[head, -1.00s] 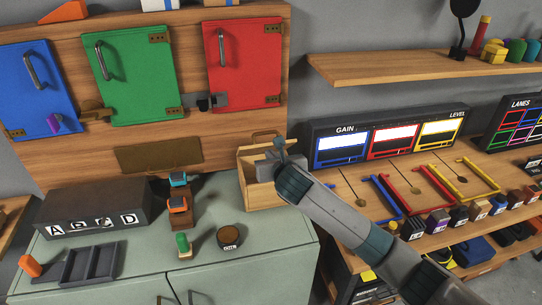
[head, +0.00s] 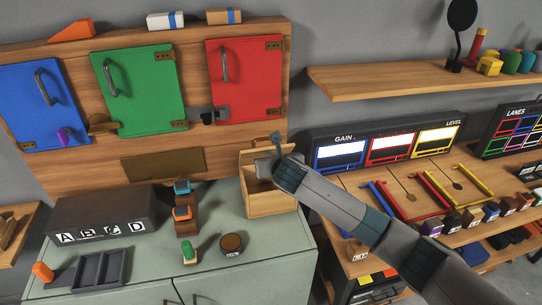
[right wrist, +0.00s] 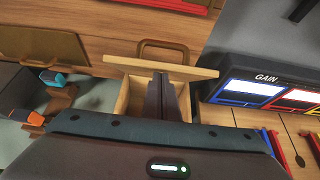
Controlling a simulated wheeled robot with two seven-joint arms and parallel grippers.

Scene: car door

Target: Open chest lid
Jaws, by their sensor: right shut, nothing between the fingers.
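The chest is a light wooden box (head: 272,204) on the green cabinet top, near its right end. Its lid (head: 287,137) is raised part way at the back, with a gap showing the inside. My right gripper (head: 262,168) is at the chest's opening, fingers shut and empty. In the right wrist view the fingers (right wrist: 161,80) reach to the lid's lower edge; I cannot tell if they touch it. My left gripper is not in view.
A wooden panel with blue (head: 40,105), green (head: 140,92) and red (head: 245,78) doors stands behind. Left of the chest are small blocks, a round knob (head: 231,243), a dark lettered box (head: 100,215) and a tray (head: 100,268). A display bench (head: 390,148) is at right.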

